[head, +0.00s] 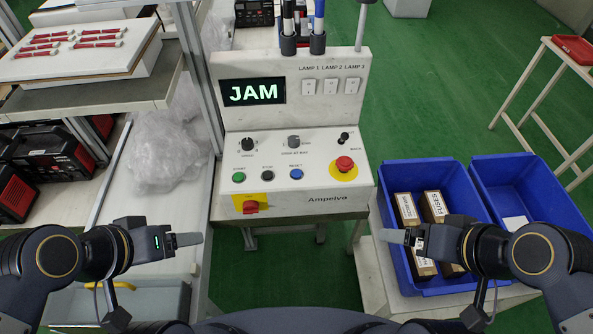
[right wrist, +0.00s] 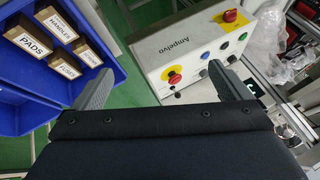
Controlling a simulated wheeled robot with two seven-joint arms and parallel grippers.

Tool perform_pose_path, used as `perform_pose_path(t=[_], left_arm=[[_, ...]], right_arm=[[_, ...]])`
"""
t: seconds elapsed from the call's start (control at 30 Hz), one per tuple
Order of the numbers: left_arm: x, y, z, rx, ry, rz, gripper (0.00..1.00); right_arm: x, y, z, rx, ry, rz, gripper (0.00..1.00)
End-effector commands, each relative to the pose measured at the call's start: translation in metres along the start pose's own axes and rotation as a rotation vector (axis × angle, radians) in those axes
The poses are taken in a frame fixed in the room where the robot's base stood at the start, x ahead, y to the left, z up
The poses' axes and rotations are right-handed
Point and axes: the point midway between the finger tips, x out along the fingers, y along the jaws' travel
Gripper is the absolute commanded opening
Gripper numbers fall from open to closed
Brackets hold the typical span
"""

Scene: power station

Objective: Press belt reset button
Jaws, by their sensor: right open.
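The control panel (head: 292,190) stands in the middle of the head view, with its display lit "JAM". The blue button labelled RESET (head: 296,174) is on its sloped face, right of a black button (head: 267,174) and a green one (head: 239,177). In the right wrist view the blue button (right wrist: 205,55) shows beyond the fingers. My left gripper (head: 190,239) is in front of the panel at the left, apart from it; its finger gap cannot be made out. My right gripper (head: 392,237) is open and empty, right of the panel and apart from it.
A red emergency knob (head: 344,164) on a yellow base sits right of the blue button. A red-and-yellow switch (head: 250,204) is on the front face. Blue bins (head: 440,170) with boxes stand at right, close to my right gripper. A plastic-wrapped heap (head: 165,145) lies left.

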Motion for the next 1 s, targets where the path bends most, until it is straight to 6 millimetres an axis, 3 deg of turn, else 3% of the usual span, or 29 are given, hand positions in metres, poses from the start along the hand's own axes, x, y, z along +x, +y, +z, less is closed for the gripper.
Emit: perform_pose_path(t=[0.07, 0.7, 1.0], left_arm=[[0.0000, 0.0000, 0.0000, 0.000, 0.000, 0.000, 0.64], [0.0000, 0.0000, 0.0000, 0.000, 0.000, 0.000, 0.64], [0.0000, 0.0000, 0.0000, 0.000, 0.000, 0.000, 0.64]], right_arm=[[0.0000, 0.0000, 0.0000, 0.000, 0.000, 0.000, 0.86], [0.0000, 0.0000, 0.0000, 0.000, 0.000, 0.000, 0.02], [0.0000, 0.0000, 0.0000, 0.000, 0.000, 0.000, 0.00]])
